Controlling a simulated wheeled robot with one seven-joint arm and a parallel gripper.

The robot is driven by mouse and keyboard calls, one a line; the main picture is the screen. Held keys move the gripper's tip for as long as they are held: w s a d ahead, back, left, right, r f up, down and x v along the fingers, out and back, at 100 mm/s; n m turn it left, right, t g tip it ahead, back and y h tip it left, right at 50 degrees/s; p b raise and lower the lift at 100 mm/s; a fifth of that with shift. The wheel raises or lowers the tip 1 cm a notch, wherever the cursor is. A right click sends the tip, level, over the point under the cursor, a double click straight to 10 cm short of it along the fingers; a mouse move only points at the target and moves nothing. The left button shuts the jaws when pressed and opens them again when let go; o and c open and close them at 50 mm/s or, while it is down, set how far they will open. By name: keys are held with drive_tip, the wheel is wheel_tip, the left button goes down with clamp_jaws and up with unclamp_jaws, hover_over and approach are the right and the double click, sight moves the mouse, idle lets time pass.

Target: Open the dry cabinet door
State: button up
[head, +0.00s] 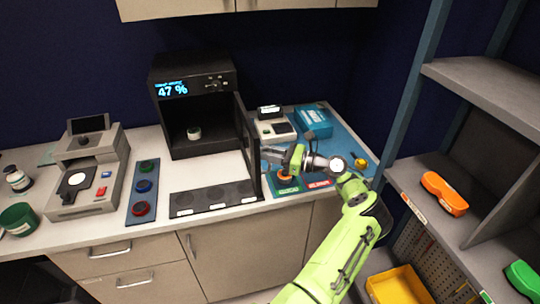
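The dry cabinet (166,128) is a black box on the counter, with a display reading 47 % on its top front. Its door (249,150) is a dark-framed panel on the right side. It stands swung out toward the front, seen nearly edge-on, and the cabinet's front is open. A small white-and-green jar (194,132) sits inside. My gripper (267,156) is just right of the door, close to its outer edge. I cannot tell whether it touches the door or a handle, or how its fingers are set.
A black strip with round wells (213,199) lies before the cabinet. A panel with coloured knobs (143,190) and a grey instrument (88,170) stand left. A blue mat (345,143) with a teal box (313,122) lies right. Grey shelving (480,88) borders the arm's right.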

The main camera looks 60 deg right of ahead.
drive_tip(key=shift+o, duration=0.4)
drive_tip(key=shift+w+f, duration=0.1)
drive_tip(key=shift+w, duration=0.05)
drive_tip(key=s+d+b, duration=0.1)
drive_tip(key=s+d, duration=0.1)
drive_tip(key=s, duration=1.3)
drive_tip(key=shift+s+d+b, duration=0.25)
drive_tip(key=shift+s+b, duration=0.1)
drive_tip(key=shift+b, duration=0.05)
